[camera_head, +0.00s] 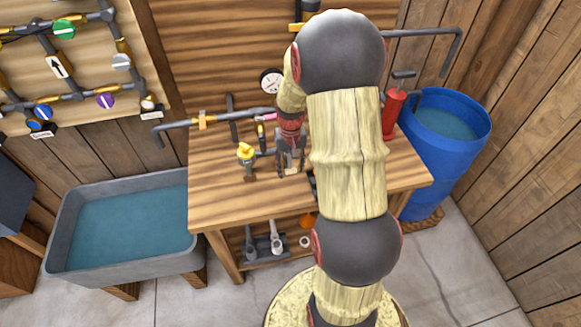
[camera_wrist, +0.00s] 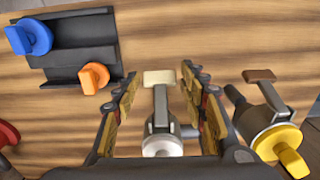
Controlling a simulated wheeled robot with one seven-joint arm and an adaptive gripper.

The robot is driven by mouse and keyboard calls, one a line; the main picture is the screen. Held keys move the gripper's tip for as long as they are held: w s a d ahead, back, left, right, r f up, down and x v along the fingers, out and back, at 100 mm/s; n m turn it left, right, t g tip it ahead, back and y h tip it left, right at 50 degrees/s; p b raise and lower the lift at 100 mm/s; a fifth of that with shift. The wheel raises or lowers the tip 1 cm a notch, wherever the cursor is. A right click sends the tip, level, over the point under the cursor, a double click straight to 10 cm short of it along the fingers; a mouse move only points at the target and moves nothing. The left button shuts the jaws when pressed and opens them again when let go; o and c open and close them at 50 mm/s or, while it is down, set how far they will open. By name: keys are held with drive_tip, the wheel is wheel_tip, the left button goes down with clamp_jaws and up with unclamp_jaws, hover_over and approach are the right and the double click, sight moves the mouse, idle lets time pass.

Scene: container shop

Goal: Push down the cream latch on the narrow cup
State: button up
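In the wrist view, a cream latch (camera_wrist: 158,77) sticks out from the top of a narrow grey fitting (camera_wrist: 160,108) with a round white end, which I take to be the narrow cup. My gripper (camera_wrist: 160,88) is open, with one finger on each side of the fitting. I see a gap on both sides near the fingertips and nothing held. In the head view my gripper (camera_head: 290,160) is low over the workbench, and the cream latch cannot be made out there.
Right of the gripper is a similar fitting with a brown latch (camera_wrist: 259,75) and yellow knob (camera_wrist: 290,155). A dark tray (camera_wrist: 85,75) with blue and orange knobs lies left. The workbench (camera_head: 235,200) stands between a grey water trough (camera_head: 75,225) and a blue barrel (camera_head: 440,160).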

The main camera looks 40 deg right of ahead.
drive_tip(key=c, duration=0.8)
drive_tip(key=shift+w+d+f+t+h+b, duration=0.15)
drive_tip(key=shift+f+t+h+b, duration=0.3)
drive_tip(key=shift+t+b, duration=0.55)
drive_tip(key=shift+c, duration=0.2)
drive_tip(key=shift+w+r, duration=0.1)
drive_tip(key=shift+h, duration=0.25)
drive_tip(key=o, duration=1.2)
drive_tip(key=shift+c, duration=0.2)
drive_tip(key=v, duration=1.2)
